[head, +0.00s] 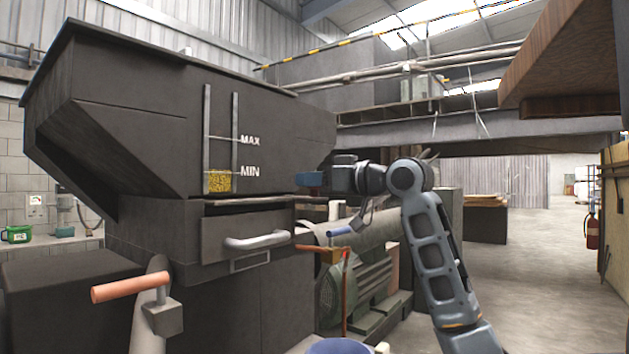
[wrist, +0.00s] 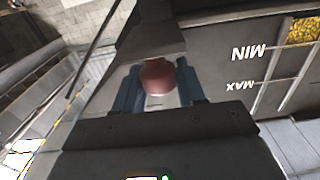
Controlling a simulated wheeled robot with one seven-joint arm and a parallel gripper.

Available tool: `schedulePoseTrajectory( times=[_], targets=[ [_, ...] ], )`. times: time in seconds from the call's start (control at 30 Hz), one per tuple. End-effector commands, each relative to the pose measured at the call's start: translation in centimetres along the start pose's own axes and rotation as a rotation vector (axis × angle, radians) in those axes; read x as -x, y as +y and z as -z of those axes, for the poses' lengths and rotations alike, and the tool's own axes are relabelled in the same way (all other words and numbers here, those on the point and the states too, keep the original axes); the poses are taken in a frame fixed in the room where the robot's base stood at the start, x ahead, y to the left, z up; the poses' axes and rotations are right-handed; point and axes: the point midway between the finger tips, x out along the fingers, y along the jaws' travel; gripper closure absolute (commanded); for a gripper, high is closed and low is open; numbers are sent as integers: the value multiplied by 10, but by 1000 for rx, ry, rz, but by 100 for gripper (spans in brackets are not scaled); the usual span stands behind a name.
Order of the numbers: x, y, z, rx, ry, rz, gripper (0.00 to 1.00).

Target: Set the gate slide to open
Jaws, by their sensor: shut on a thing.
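My gripper (head: 310,179) has blue fingers and is at the right end of the dark hopper (head: 150,110), near the height of the MIN mark. In the wrist view, my gripper's fingers (wrist: 157,95) are shut on a red-brown knob (wrist: 158,76). A thin flat strip (head: 262,202) runs along the hopper's lower edge, left of my gripper. No open or shut marking for the slide can be read.
A drawer front with a grey handle (head: 257,241) is below the hopper. An orange handle (head: 130,287) stands at the front left, and a blue-tipped lever (head: 340,231) is below my arm. Yellow grain (head: 219,181) shows in the sight glass near MIN.

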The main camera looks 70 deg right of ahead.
Motion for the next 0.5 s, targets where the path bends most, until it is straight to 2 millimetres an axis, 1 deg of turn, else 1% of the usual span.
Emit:
schedulePoseTrajectory(
  times=[0.13,0.23,0.33,0.5],
  targets=[
    [0,0,0,0,0,0,100],
    [9,0,0,-1,1,0,100],
    [31,1,0,-2,4,-1,100],
    [74,1,0,-2,3,-2,100]
  ],
)
